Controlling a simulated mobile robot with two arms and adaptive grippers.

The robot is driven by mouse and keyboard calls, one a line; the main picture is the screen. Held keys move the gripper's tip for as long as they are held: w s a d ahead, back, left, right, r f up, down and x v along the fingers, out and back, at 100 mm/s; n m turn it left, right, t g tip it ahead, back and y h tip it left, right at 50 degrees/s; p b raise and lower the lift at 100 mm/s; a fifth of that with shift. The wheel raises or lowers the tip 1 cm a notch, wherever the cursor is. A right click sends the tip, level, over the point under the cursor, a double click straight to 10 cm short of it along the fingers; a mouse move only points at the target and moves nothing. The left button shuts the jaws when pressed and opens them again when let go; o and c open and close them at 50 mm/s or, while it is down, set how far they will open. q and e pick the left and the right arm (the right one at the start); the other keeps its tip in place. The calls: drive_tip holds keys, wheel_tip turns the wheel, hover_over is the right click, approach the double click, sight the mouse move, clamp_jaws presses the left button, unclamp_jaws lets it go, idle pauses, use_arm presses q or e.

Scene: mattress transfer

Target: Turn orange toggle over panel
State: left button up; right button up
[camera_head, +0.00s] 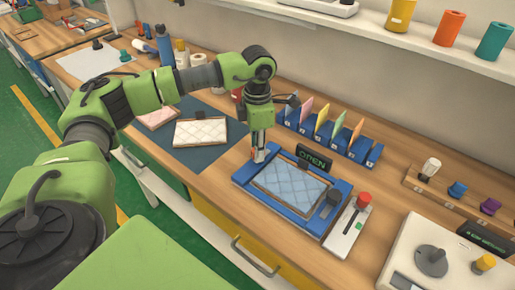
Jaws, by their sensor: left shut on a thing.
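A light-blue quilted panel (290,185) lies flat in a blue frame (248,192) on the wooden bench. My left gripper (259,153) points down at the frame's back left corner. Its fingers are shut on a small part there, with a little orange showing between them; I take this for the orange toggle, mostly hidden by the fingers. Which way the toggle points cannot be told. A dark block (328,205) sits on the frame's right side. My right gripper is not in view.
A dark "OPEN" sign (313,158) stands behind the frame. A white lever box with a red knob (364,199) stands at its right. A blue rack of colored cards (335,140) is behind. A white quilted pad (200,132) lies on a dark mat at left.

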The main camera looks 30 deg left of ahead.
use_arm(q)
drive_tip(key=m+b, duration=0.2)
drive_tip(key=m, duration=0.2)
drive_tip(key=shift+f, duration=0.15)
drive_tip(key=m+b, duration=0.2)
drive_tip(key=m, duration=0.2)
drive_tip(key=shift+m, duration=0.3)
drive_tip(key=m+b, duration=0.1)
drive_tip(key=m, duration=0.3)
drive_tip(key=shift+m+b, duration=0.75)
drive_tip(key=shift+m, duration=1.55)
drive_tip(key=o, duration=1.1)
wheel_tip(320, 180, up, 12)
